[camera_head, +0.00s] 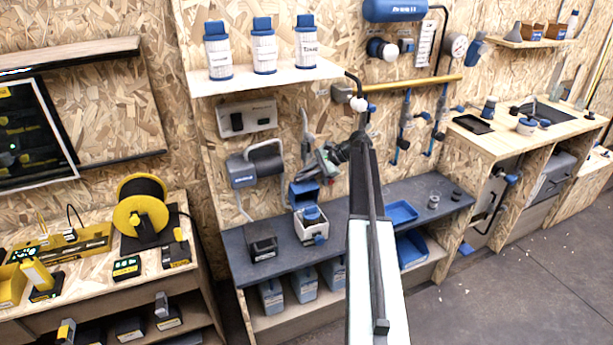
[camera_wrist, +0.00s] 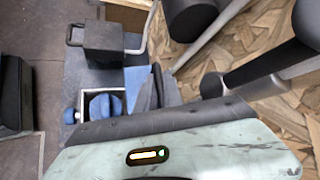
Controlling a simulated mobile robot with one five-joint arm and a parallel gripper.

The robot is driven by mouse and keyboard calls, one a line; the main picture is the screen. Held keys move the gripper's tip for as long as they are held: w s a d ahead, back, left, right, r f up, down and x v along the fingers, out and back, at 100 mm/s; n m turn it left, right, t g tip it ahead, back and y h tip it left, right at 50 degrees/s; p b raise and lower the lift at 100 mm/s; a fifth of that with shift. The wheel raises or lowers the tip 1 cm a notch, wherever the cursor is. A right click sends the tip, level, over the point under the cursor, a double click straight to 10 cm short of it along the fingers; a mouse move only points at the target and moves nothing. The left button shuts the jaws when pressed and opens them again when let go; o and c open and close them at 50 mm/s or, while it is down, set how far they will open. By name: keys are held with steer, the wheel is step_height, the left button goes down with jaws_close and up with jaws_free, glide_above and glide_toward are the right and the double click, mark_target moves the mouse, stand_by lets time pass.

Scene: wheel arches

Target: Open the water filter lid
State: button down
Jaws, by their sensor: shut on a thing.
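The water filter is a white box (camera_head: 311,231) on the dark bench. It stands open at the top, with a round blue part inside and a blue knob on its front. Its blue lid (camera_head: 303,194) is raised at the back edge of the box. In the wrist view the open box (camera_wrist: 84,103) is at left, and the blue lid (camera_wrist: 137,80) is beside my gripper (camera_wrist: 155,91). My gripper (camera_head: 325,164) is at the lid's upper right side, shut on the lid; the exact contact is partly hidden.
A dark box (camera_head: 261,241) stands left of the filter. Blue trays (camera_head: 401,212) lie to the right, partly behind my arm. A grey wall device (camera_head: 255,165) with a handle and hose hangs close behind. Filter cartridges (camera_head: 264,50) stand on the shelf above.

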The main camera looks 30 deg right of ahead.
steer(key=shift+w+a, duration=0.1)
steer(key=shift+a, duration=0.2)
steer(key=c, duration=1.8)
jaws_free()
steer(key=shift+a, duration=0.1)
steer(key=shift+o, duration=0.2)
steer(key=shift+d, duration=0.2)
